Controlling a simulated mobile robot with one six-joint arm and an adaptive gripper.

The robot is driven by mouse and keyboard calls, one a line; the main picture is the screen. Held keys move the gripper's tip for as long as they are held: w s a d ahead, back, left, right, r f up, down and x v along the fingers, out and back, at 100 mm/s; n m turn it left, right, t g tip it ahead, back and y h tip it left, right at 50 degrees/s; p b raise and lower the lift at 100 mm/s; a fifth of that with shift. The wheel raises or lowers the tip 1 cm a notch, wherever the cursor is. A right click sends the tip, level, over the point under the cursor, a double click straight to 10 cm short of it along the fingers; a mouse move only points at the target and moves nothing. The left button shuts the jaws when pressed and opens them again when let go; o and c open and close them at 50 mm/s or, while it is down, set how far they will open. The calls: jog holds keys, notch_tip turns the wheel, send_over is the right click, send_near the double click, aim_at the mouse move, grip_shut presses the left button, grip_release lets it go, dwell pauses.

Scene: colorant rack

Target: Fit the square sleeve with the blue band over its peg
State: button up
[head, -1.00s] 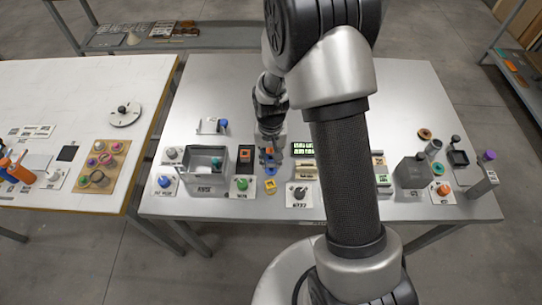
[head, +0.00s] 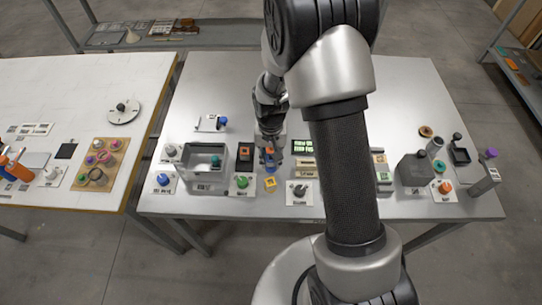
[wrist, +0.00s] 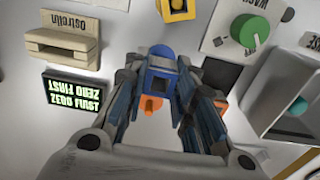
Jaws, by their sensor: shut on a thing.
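My gripper (wrist: 165,88) is shut on a small square sleeve with blue on it (wrist: 161,72), which sits between the fingertips in the wrist view. In the head view my gripper (head: 269,157) is low over the middle of the grey table, near its front. An orange part (wrist: 150,104) shows between the fingers, behind the sleeve; I cannot tell whether they touch. A yellow square piece with a dark centre (wrist: 178,6) stands apart at the top of the wrist view, and in front of my gripper in the head view (head: 270,183). The sleeve's peg cannot be told clearly.
A green knob (wrist: 246,30) and an open grey bin (wrist: 290,90) stand to the right in the wrist view. A beige block (wrist: 65,45) and a black display with green text (wrist: 75,92) lie to the left. A black-and-white knob plate (head: 299,192) stands near the front edge.

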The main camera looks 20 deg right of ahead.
jog(key=shift+f+b, duration=0.9)
jog(key=shift+f, duration=0.4)
jog(key=o, duration=0.9)
notch_tip(320, 180, up, 12)
jog(key=shift+r, duration=0.15)
